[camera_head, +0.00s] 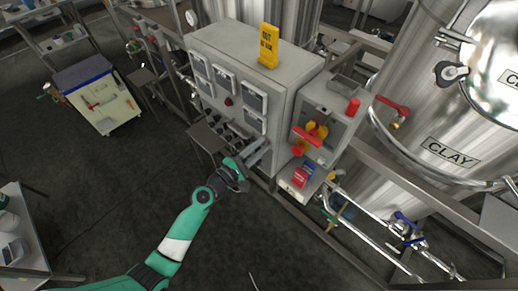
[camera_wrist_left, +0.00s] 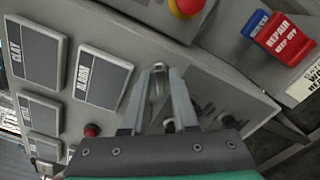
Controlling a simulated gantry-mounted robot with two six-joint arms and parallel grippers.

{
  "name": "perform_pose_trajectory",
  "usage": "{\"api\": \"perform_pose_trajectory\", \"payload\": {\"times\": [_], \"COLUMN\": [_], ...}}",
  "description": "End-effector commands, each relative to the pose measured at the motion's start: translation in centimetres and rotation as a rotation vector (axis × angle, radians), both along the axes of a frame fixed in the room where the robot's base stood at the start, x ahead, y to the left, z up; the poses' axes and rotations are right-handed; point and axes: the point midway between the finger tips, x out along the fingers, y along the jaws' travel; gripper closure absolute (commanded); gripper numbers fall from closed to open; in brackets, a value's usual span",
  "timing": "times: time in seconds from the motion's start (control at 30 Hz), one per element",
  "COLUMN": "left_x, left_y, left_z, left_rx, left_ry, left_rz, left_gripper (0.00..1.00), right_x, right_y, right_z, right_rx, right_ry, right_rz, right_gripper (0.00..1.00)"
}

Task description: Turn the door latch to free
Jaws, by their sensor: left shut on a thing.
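My left gripper (camera_head: 259,152) reaches up to the lower right front of the grey cabinet (camera_head: 243,48). In the left wrist view its two fingers (camera_wrist_left: 158,78) close in on a small metal door latch (camera_wrist_left: 157,88), with the tips shut on it. The exact turn of the latch is partly hidden between the fingers. In the head view the gripper covers the latch. My right gripper is not in view.
A yellow sign (camera_head: 268,46) stands on the cabinet. To the right is a switch box with a red handle (camera_head: 307,138); red and blue tags (camera_head: 303,174) lie below it. A steel tank marked CLAY (camera_head: 450,152) stands right.

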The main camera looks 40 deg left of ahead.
Motion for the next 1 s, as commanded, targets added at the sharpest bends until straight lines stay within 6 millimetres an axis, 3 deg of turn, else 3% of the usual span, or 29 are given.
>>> {"api": "perform_pose_trajectory", "payload": {"times": [0.5, 1.0], "left_x": [0.0, 0.0], "left_y": [-0.1, -0.1], "left_z": [-0.3, -0.2], "left_rx": [0.426, 0.563], "left_ry": [0.015, 0.022], "left_rz": [0.0, -0.001], "left_gripper": [1.0, 1.0], "right_x": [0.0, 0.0], "right_y": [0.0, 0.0], "right_z": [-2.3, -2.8], "right_rx": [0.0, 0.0], "right_ry": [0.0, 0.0], "right_rz": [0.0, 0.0], "right_gripper": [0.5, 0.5]}}
